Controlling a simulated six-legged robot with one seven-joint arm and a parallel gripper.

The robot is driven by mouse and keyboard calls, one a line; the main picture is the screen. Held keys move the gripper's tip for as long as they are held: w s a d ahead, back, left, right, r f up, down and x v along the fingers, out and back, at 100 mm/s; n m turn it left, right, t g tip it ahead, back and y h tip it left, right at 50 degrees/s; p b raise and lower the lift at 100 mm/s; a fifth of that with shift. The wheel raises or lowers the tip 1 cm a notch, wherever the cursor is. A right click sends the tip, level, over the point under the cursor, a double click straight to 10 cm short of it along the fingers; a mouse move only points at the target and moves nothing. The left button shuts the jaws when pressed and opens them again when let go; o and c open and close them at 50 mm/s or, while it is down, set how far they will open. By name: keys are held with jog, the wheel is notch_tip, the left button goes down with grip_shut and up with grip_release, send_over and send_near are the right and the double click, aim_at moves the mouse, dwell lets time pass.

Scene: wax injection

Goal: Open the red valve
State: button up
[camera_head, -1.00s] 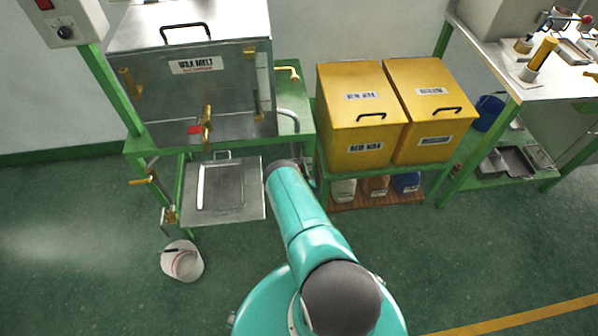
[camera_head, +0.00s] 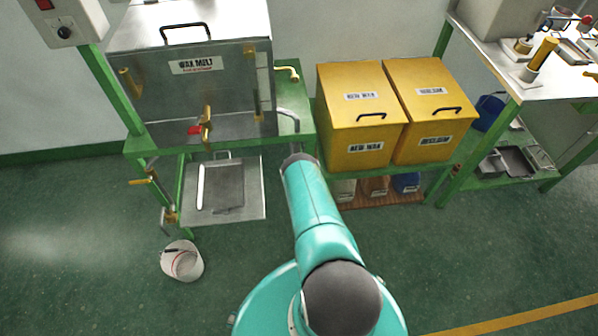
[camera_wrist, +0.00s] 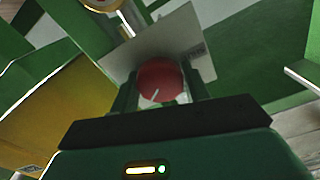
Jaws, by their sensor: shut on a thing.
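In the wrist view, a round red knob (camera_wrist: 159,80) with a small pale mark sits between the two fingers of my gripper (camera_wrist: 160,88), which is shut on it. It looks like the red valve's handle; its stem and mount are hidden. In the head view, my teal arm reaches forward between the wax melt tank (camera_head: 160,107) and the yellow boxes, and my gripper is hidden behind it.
Two yellow boxes (camera_head: 361,138) stand on a green-framed rack right of the tank. A metal tray (camera_head: 255,205) lies below the tank, and a white bucket (camera_head: 192,267) stands on the floor. A workbench (camera_head: 480,45) is at the right. The front floor is largely clear.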

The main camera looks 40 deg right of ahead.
jog(key=m, duration=0.6)
jog(key=shift+m, duration=0.4)
dwell(0.3)
jog(key=o, duration=1)
jog(key=shift+s, duration=0.1)
jog(key=v, duration=1.3)
jog(key=shift+s+a, duration=0.2)
jog(key=shift+a, duration=0.1)
